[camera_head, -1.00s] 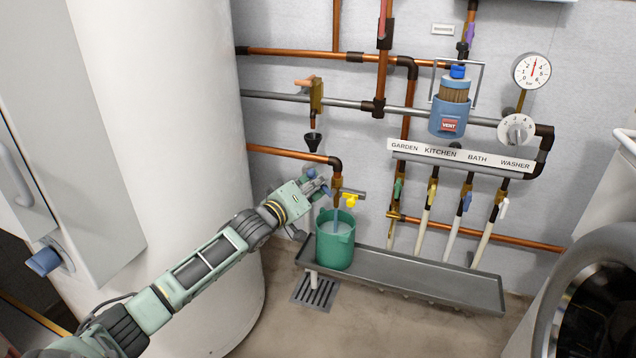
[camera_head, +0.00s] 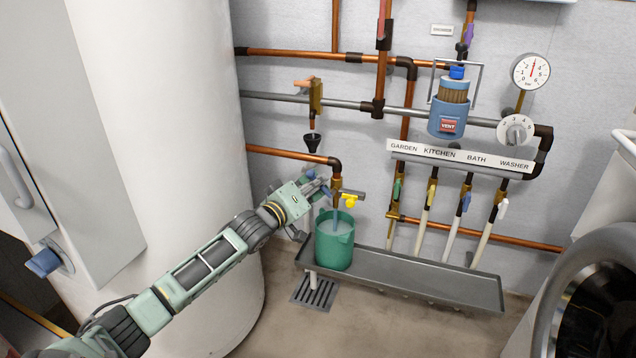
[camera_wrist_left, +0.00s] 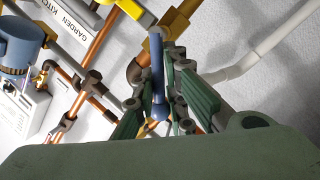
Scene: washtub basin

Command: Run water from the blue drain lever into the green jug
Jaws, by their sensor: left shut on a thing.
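The green jug (camera_head: 334,248) stands upright at the left end of the grey trough, under the brass drain tap (camera_head: 337,184). A bluish stream of water (camera_head: 337,215) runs from the tap into the jug, and pale water shows inside it. My left gripper (camera_head: 318,187) is at the left of the tap, shut on the blue drain lever, which its fingers partly hide. In the left wrist view the blue drain lever (camera_wrist_left: 157,72) stands between the two green-grey finger pads. My right gripper is not in view.
The grey trough (camera_head: 430,277) extends right, empty beyond the jug. A yellow-handled valve (camera_head: 350,200) sits close to the tap, and a black funnel (camera_head: 312,142) hangs above. A floor drain grate (camera_head: 315,291) lies below. The white tank (camera_head: 180,150) stands beside my left arm.

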